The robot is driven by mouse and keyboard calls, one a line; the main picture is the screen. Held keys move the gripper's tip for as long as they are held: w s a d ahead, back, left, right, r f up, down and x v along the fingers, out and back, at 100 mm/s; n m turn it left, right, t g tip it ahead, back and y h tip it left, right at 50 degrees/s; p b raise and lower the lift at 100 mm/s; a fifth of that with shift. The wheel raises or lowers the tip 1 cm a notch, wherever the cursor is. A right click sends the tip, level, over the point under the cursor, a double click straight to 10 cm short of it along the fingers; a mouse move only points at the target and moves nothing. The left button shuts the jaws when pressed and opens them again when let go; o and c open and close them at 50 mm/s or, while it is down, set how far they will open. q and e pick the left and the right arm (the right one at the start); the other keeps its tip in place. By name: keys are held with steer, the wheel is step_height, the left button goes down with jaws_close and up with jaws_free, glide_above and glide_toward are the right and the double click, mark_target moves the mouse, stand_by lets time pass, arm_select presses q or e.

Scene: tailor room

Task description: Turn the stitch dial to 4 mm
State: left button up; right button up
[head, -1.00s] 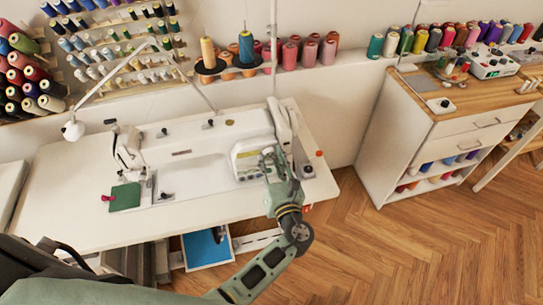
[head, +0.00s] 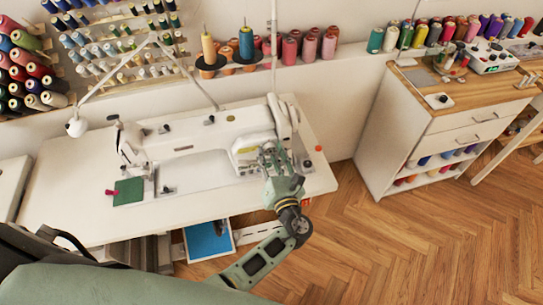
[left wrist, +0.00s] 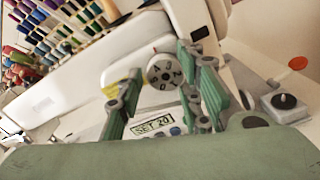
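The white sewing machine (head: 200,140) stands on a white table. In the left wrist view its round grey stitch dial (left wrist: 163,70) with dark marks faces me on the machine's end. Below it a small display (left wrist: 152,127) appears to read "SET 20", perhaps with a decimal point. My left gripper (head: 270,152) is at the machine's right end. In the left wrist view my left gripper (left wrist: 160,75) is open, with its green fingers on either side of the dial. I cannot tell whether a finger touches the dial. My right gripper is not in view.
A green cloth (head: 129,191) lies on the table's left part. A dark knob on a grey base (left wrist: 284,103) and an orange-red button (left wrist: 298,63) are right of the fingers. Thread spools (head: 290,50) line the ledge behind. A wooden-topped cabinet (head: 440,125) stands at right.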

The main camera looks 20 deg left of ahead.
arm_select(q)
steer(key=shift+o, duration=1)
steer(key=shift+w+a+r, duration=0.1)
steer(key=shift+a+r, duration=0.2)
steer(key=shift+d+f, duration=0.2)
steer(key=shift+s+d, duration=0.15)
steer(key=shift+s, duration=0.1)
steer(key=v, duration=1.1)
steer(key=shift+s, duration=0.2)
steer(key=shift+d, duration=0.15)
